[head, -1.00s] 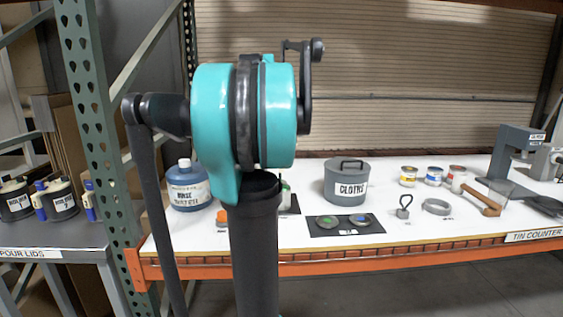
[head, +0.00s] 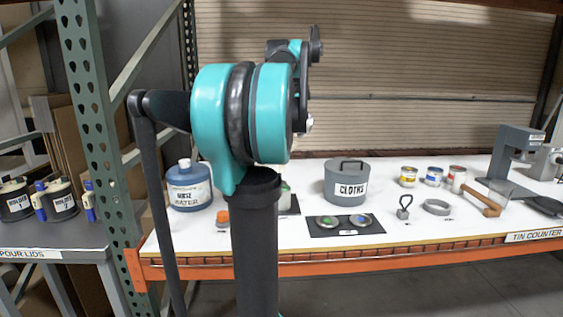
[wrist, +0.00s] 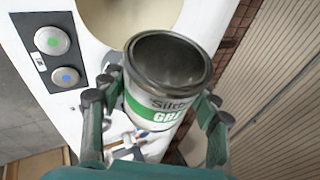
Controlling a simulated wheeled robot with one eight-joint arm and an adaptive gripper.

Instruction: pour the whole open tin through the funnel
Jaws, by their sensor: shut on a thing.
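In the wrist view my gripper (wrist: 162,90) is shut around an open tin (wrist: 152,112) with a green and white label, partly readable as "Silt" and "GR". The tin's mouth faces the camera; its inside looks grey, and I cannot tell how much is in it. Just beyond the tin is a wide, round cream opening (wrist: 112,16) with a pale rim, cut by the picture's top edge. It may be the funnel, but I cannot tell for sure. In the head view my arm hides the gripper.
A dark mat (head: 320,230) with a green and a blue disc lies on the white counter (head: 300,245). A green rack post (head: 90,110) rises at left.

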